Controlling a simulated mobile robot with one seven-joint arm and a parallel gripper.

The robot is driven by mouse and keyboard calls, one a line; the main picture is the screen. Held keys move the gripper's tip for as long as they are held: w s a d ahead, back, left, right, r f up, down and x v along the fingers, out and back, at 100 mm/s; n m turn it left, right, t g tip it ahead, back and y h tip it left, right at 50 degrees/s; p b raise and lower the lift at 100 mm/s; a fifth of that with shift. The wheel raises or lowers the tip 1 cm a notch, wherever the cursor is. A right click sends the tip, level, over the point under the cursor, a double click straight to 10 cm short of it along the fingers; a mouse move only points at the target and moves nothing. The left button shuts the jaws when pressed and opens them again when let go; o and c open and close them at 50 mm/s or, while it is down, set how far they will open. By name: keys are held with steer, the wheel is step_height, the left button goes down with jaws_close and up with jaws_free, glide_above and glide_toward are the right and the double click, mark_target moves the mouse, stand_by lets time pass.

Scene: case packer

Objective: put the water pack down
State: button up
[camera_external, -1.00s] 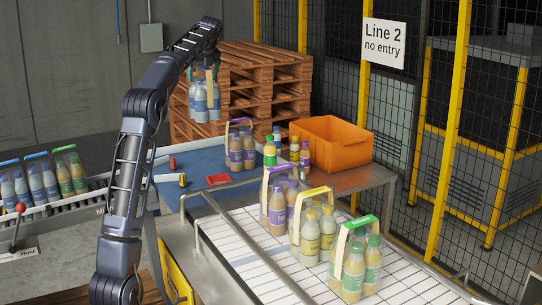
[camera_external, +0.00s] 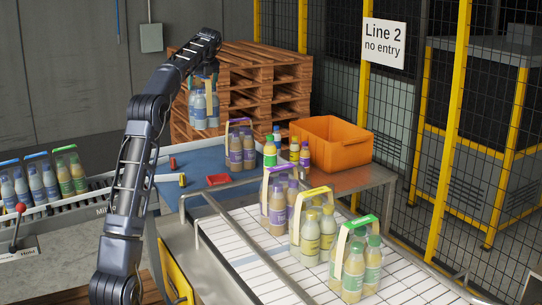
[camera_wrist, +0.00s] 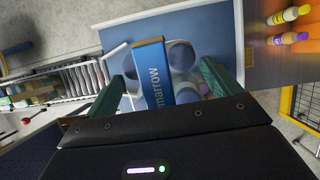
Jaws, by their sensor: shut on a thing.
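The water pack (camera_external: 205,108) is a cluster of clear blue-labelled bottles with a blue handle. It hangs upright in the air over the far part of the blue mat (camera_external: 200,158), in front of the pallets. My gripper (camera_external: 208,76) is above it and shut on its handle. How far the bottle bottoms are above the mat is hard to judge.
A purple-handled pack (camera_external: 240,149) stands on the mat, right of the held pack. Loose bottles (camera_external: 270,152) and an orange crate (camera_external: 333,143) are to the right. More packs stand on the white conveyor (camera_external: 245,240).

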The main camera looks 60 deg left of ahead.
steer(key=w+a+f, duration=0.2)
steer(key=a+f, duration=0.1)
steer(key=f, duration=0.5)
steer(key=w+a+f, duration=0.2)
steer(key=a+f, duration=0.1)
steer(key=f, duration=0.6)
steer(key=shift+w+a+f, duration=0.15)
steer(key=shift+w+a, duration=0.15)
steer(key=shift+w, duration=0.05)
steer(key=o, duration=1.8)
steer(key=shift+f, duration=0.2)
steer(key=v, duration=1.2)
steer(key=shift+s+r, duration=0.1)
steer(key=shift+r, duration=0.1)
